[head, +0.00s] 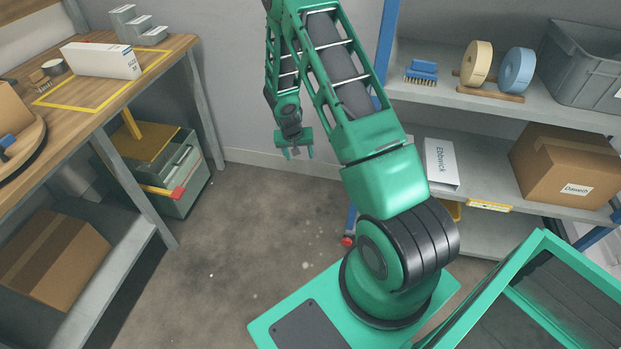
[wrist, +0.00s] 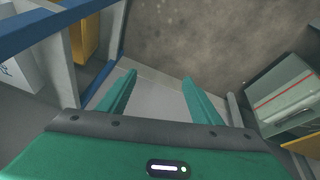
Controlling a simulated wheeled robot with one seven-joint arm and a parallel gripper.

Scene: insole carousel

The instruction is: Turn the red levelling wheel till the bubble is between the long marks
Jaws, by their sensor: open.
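The red levelling wheel (head: 347,241) is at the foot of the blue shelf post, low near the floor, just left of my arm, which hides part of the post. A yellow spirit level (head: 489,206) is on the front edge of the lower shelf. Its bubble and marks are too small to read. My gripper (head: 296,152) hangs in the air well above the wheel and to its left, apart from it. In the wrist view my gripper (wrist: 160,98) is open and empty, with floor and wall behind its fingers. The wheel does not show in the wrist view.
A shelf unit (head: 475,165) with cartons stands at the right. A wooden workbench (head: 110,75) is at the left, with a grey-green toolbox (head: 187,178) under its far end. The toolbox also shows in the wrist view (wrist: 285,95). The floor (head: 250,235) between them is clear.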

